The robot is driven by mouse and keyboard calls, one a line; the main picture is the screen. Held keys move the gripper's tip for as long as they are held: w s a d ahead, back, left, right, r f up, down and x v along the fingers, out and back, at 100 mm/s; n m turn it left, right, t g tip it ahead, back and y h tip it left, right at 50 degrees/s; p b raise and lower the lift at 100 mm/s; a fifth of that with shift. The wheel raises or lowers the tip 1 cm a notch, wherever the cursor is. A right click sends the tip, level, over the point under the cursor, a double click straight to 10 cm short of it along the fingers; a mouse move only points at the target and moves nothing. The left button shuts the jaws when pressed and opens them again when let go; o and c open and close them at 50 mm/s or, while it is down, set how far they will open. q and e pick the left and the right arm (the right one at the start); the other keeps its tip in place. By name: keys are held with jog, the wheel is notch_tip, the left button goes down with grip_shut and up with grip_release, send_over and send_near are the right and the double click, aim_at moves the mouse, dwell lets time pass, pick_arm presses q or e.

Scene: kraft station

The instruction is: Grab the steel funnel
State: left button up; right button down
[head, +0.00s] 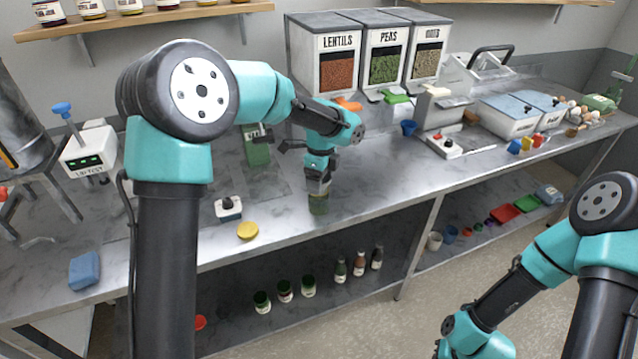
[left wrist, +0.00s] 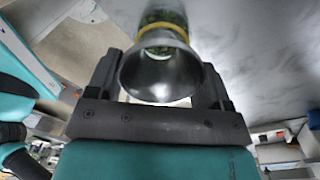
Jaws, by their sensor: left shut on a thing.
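The steel funnel (left wrist: 160,75) shows in the left wrist view as a shiny grey cone with its wide mouth toward the camera. My left gripper (left wrist: 160,90) is shut on it, one finger on each side. In the head view my left gripper (head: 318,180) points down over the front part of the counter, and it mostly hides the funnel. A glass jar with green contents (head: 318,205) is directly below it. The jar's yellow rim also shows just beyond the funnel in the left wrist view. I cannot tell whether funnel and jar touch. My right gripper is outside the head view.
Labelled bins of lentils, peas and oats (head: 385,62) stand at the back. A yellow lid (head: 248,231), a small white device (head: 228,208) and a blue sponge (head: 84,270) lie left along the counter (head: 375,190). Jars and bottles stand on the lower shelf.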

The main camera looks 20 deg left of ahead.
pick_arm(q)
jog(key=shift+r, duration=0.15)
jog(key=shift+s+r, duration=0.1)
jog(key=shift+r, duration=1.65)
jog(key=s+d+r, duration=0.1)
jog(key=s+d, duration=0.3)
jog(key=s, duration=1.1)
jog(key=shift+s+d, duration=0.15)
